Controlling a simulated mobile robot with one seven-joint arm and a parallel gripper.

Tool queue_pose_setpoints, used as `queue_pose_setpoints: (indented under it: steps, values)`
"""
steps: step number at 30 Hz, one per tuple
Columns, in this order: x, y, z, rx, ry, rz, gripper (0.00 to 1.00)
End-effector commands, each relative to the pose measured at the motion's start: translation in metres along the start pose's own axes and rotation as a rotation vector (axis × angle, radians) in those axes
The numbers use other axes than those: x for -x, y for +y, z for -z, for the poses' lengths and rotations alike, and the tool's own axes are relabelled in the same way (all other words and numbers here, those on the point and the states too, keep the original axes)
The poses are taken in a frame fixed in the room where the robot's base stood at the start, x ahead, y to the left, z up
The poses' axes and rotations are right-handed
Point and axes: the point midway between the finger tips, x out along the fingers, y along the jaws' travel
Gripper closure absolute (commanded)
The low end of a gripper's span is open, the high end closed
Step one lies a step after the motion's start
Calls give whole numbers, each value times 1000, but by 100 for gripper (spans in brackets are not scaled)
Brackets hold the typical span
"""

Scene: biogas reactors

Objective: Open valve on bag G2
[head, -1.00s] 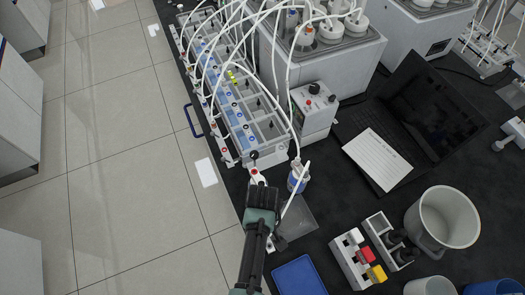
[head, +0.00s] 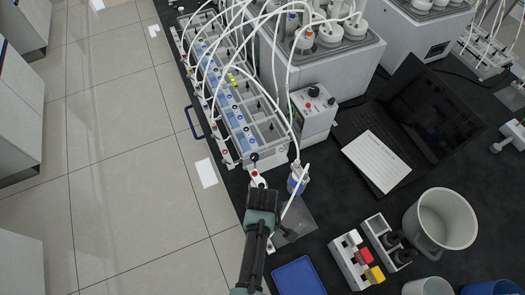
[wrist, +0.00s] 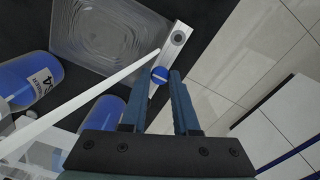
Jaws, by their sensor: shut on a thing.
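My gripper (head: 257,186) is at the near end of the long rack, over the left edge of the black bench. In the wrist view, its two fingers (wrist: 160,83) are closed about a small round blue valve knob (wrist: 159,74) with a pale line across it. The knob sits on a narrow white strip (wrist: 172,50) with a grey round fitting at its far end. A clear flat square bag (wrist: 105,38) with ring-like marks lies beside the strip; it also shows in the head view (head: 303,218). I cannot read a G2 label.
A bottle with blue liquid (head: 298,180) stands right of my gripper, and a white tube runs close by. The rack (head: 262,136) with several tubes lies beyond. A blue tray (head: 298,277) and a laptop (head: 425,115) lie to the right.

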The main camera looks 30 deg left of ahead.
Motion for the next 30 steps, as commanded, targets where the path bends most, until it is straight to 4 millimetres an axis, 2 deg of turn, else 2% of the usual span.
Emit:
queue_pose_setpoints:
  steps: [6, 7, 11, 23, 26, 30]
  values:
    - [1, 1, 0, 0, 1, -2, 100]
    - [1, 1, 0, 0, 1, -3, 66]
    - [1, 1, 0, -1, 1, -2, 42]
    - [5, 0, 0, -1, 1, -2, 41]
    - [14, 1, 0, -1, 1, -3, 41]
    - [36, 1, 1, -1, 3, -5, 41]
